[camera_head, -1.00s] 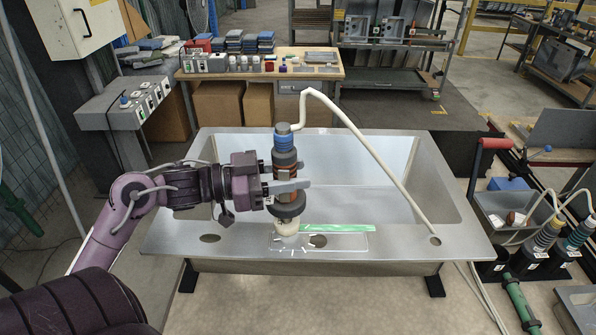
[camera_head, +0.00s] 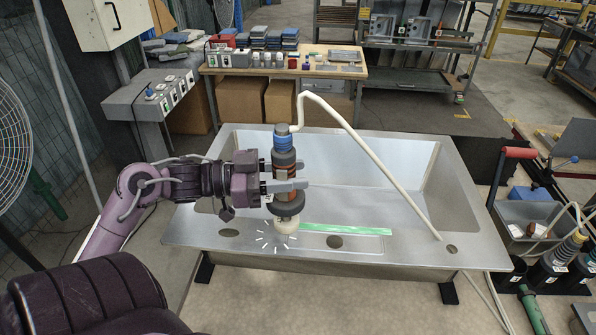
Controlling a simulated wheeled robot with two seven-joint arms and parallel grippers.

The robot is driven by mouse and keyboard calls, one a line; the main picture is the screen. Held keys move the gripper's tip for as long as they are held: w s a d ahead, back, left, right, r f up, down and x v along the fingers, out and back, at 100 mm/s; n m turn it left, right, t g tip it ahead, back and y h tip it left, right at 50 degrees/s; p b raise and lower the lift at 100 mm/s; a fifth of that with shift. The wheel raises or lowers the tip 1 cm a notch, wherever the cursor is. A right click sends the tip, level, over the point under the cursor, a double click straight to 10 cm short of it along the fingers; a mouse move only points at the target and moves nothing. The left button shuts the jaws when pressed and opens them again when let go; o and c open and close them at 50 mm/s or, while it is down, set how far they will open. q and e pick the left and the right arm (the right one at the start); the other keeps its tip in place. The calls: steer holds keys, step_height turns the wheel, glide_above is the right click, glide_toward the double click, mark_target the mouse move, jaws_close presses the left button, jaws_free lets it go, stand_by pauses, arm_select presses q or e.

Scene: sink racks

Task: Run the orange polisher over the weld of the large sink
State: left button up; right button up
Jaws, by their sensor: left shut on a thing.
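The large sink (camera_head: 455,185) is a grey metal basin with a flat front ledge. My left gripper (camera_head: 285,178), coming in from the left, is shut around the body of the polisher (camera_head: 287,160). The polisher is upright, with a blue top, an orange-brown band, a dark collar and a pale pad (camera_head: 287,225) at the bottom. The pad is at the front ledge and appears to touch it, with short white lines spreading around it. A green strip (camera_head: 345,230) runs along the ledge to the right of the pad. The bare weld under the pad is hidden.
A white hose (camera_head: 365,145) arches from the polisher's top to the sink's right front corner. At right stand a red-handled rack (camera_head: 515,153) and other tools in dark holders (camera_head: 560,265). A wooden workbench (camera_head: 390,67) is behind. A fan (camera_head: 12,145) is at left.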

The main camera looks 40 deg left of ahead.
mark_target(284, 142)
arm_select(q)
steer(key=shift+s+a, duration=0.2)
steer(key=shift+a, duration=0.15)
step_height(284, 142, up, 3)
steer(key=shift+a+f+p, duration=0.1)
steer(key=shift+f+p, duration=0.05)
steer(key=shift+p, duration=0.75)
steer(key=shift+r, duration=2.25)
steer(key=shift+f, duration=0.1)
